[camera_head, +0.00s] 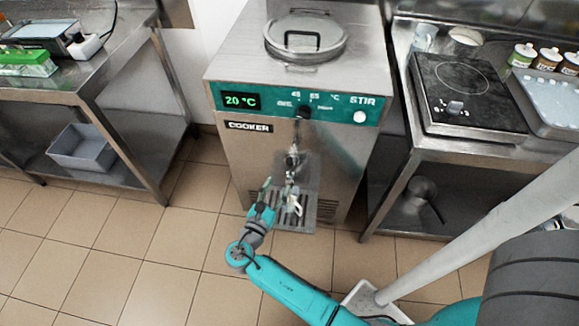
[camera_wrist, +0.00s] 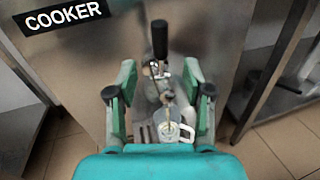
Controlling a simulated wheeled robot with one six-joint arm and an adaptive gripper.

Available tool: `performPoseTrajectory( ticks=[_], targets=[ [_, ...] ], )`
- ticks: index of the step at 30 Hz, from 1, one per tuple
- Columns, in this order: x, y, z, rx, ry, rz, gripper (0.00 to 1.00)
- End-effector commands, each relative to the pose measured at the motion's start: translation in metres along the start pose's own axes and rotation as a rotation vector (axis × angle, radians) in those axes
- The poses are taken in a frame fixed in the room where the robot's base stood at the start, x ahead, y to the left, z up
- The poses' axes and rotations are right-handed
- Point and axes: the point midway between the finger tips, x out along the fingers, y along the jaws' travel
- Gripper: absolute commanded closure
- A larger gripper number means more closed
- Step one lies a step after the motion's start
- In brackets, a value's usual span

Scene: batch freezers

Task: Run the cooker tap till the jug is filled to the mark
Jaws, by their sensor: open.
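The cooker (camera_head: 300,135) is a steel cabinet with a teal panel that reads 20 °C. Its tap (camera_head: 293,158) sticks out of the front; in the wrist view the tap (camera_wrist: 163,72) shows a black lever handle (camera_wrist: 159,38) standing up. The jug (camera_head: 295,207) is small and pale and stands on the drip grate below the tap. In the wrist view the jug (camera_wrist: 178,132) sits under the spout, partly hidden by my gripper. Its mark and water level cannot be made out. My gripper (camera_head: 277,188) is open and empty in front of the tap, its fingers either side of it in the wrist view.
The drip grate (camera_head: 309,216) juts out low in front. A lidded opening (camera_head: 306,37) is on top of the cooker. A steel bench with an induction hob (camera_head: 465,92) stands right, another bench with a grey bin (camera_head: 82,148) left.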

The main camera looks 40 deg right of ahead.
Motion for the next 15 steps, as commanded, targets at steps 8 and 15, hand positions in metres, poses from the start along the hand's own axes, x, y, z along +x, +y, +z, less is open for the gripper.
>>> performPoseTrajectory(
  ticks=[8,15],
  targets=[
    [0.036,0.000,0.001,0.001,0.001,-0.004,0.49],
    [0.077,0.000,0.001,0.001,0.000,-0.004,0.49]
  ],
)
